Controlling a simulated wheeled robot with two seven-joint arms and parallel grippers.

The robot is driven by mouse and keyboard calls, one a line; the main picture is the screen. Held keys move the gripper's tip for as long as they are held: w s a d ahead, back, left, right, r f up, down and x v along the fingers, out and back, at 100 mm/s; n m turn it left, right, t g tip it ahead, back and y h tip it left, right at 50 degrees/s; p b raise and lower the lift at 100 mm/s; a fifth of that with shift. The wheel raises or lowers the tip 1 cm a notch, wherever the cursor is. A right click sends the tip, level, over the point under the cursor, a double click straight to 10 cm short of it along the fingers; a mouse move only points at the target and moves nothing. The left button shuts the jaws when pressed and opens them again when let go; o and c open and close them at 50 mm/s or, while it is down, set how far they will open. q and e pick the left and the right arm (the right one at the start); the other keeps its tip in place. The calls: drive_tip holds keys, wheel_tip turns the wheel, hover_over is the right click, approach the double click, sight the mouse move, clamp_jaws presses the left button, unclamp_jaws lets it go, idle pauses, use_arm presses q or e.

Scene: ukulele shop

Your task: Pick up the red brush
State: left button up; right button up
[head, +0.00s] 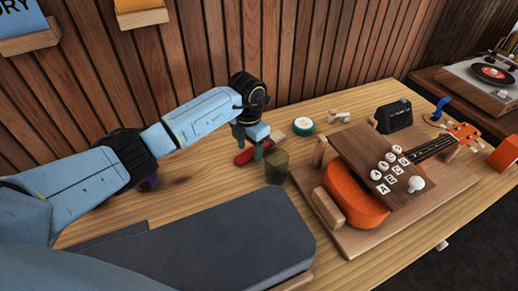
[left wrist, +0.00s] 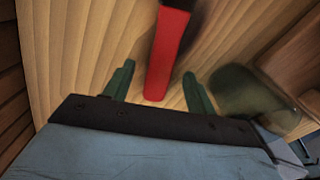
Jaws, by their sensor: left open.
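The red brush (head: 244,156) lies on the wooden bench, partly hidden behind my left gripper in the head view. In the left wrist view a red bar, the brush (left wrist: 166,50), runs from the top edge down to between the two green fingers. My left gripper (head: 250,150) is over the brush, and its fingers (left wrist: 159,90) are open on either side of it with gaps showing. I cannot tell the exact height of the fingers above the bench. My right gripper is not in view.
An olive-green cup (head: 277,168) stands close to the right of my left gripper; it also shows in the left wrist view (left wrist: 252,100). A green-rimmed round tin (head: 303,126) and an orange ukulele (head: 352,198) on a wooden stand are further right. A dark case (head: 215,245) fills the front.

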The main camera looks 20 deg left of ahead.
use_arm(q)
drive_tip(key=shift+f, duration=0.45)
drive_tip(key=c, duration=1.1)
